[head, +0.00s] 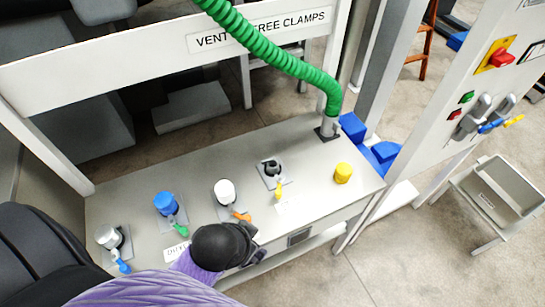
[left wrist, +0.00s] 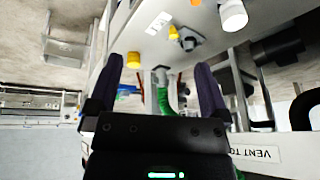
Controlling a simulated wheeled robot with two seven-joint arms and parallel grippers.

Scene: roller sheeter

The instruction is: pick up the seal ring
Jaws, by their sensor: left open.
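I cannot clearly make out a seal ring in either view. A short yellow cylinder (head: 343,173) stands alone near the right end of the grey bench (head: 310,165); it also shows in the left wrist view (left wrist: 133,60). To its left is a small black fitting (head: 272,168) on a plate, also visible in the left wrist view (left wrist: 188,42). My left gripper (head: 252,250) is over the bench's front edge, left of the yellow cylinder and apart from it. In the left wrist view its fingers (left wrist: 158,66) are spread with nothing held. My right gripper is out of view.
White (head: 224,190), blue (head: 164,203) and grey (head: 108,236) capped valves with coloured handles line the bench. A green hose (head: 270,50) drops to its back right corner. A control panel (head: 480,110) stands at right. The bench between black fitting and yellow cylinder is largely clear.

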